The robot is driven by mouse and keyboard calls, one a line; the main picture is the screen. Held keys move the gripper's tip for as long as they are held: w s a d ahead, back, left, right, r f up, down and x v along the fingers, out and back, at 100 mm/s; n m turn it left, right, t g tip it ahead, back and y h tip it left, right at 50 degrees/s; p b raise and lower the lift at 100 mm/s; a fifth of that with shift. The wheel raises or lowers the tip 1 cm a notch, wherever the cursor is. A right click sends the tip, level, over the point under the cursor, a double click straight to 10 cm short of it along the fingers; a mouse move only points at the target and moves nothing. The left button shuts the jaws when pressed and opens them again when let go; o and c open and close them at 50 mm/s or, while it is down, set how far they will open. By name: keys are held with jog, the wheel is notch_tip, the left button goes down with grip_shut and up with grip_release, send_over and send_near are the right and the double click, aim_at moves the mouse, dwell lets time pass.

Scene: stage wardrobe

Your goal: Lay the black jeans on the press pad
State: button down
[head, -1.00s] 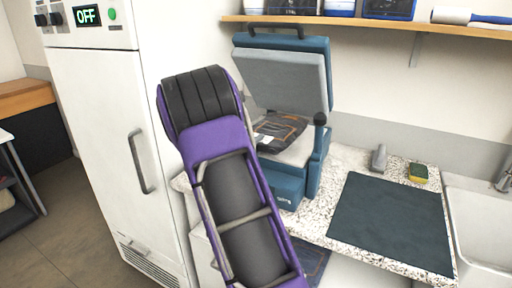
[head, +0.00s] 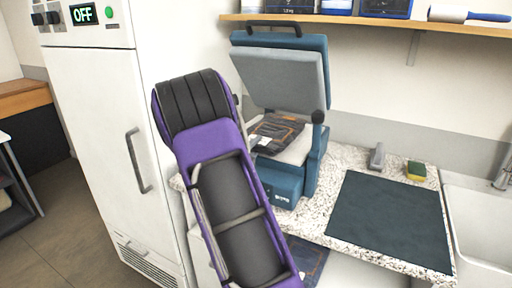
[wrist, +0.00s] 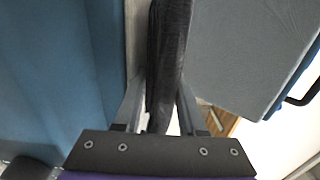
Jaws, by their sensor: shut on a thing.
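The black jeans (head: 276,132), folded flat with orange-brown lines and a small white patch, are at the pale press pad (head: 298,150) of the blue press (head: 278,183). In the head view I cannot tell whether they touch the pad or hover just above it. In the wrist view my gripper (wrist: 160,85) is shut on the jeans (wrist: 168,50), seen edge-on between the two fingers. The grey strip beside them looks like the pad's edge (wrist: 137,45). The press lid (head: 280,80) is raised. My arm hides the gripper in the head view.
A speckled counter (head: 335,163) carries a dark mat (head: 390,220), a grey object (head: 377,156) and a sponge (head: 416,170). A sink (head: 485,225) is at right, a white cabinet (head: 100,140) at left. A shelf (head: 400,27) runs above. Dark blue cloth (head: 308,262) shows below the counter.

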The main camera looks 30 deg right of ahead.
aim_at(254, 153)
jog(key=shift+s+a+f, duration=0.1)
jog(key=shift+f, duration=0.5)
jog(key=shift+s+a+f, duration=0.1)
jog(key=shift+f, duration=0.45)
grip_release()
jog(key=shift+s+a+f, duration=0.15)
jog(key=shift+s+a, duration=0.05)
jog(key=shift+a, duration=0.3)
jog(key=shift+s+a+y+p, duration=0.15)
jog(key=shift+s+a+p, duration=0.25)
jog(key=shift+a, duration=0.5)
jog(key=shift+s+a+y+p, duration=0.15)
jog(key=shift+s+a+p, duration=0.25)
jog(key=shift+a, duration=0.45)
jog(key=shift+r+p+v, duration=0.2)
jog(key=shift+p+v, duration=0.3)
jog(key=shift+v, duration=0.9)
jog(key=shift+r+p+v, duration=0.2)
jog(key=shift+p+v, duration=0.3)
jog(key=shift+v, duration=0.95)
jog(key=shift+s+d, duration=0.1)
jog(key=shift+d, duration=0.05)
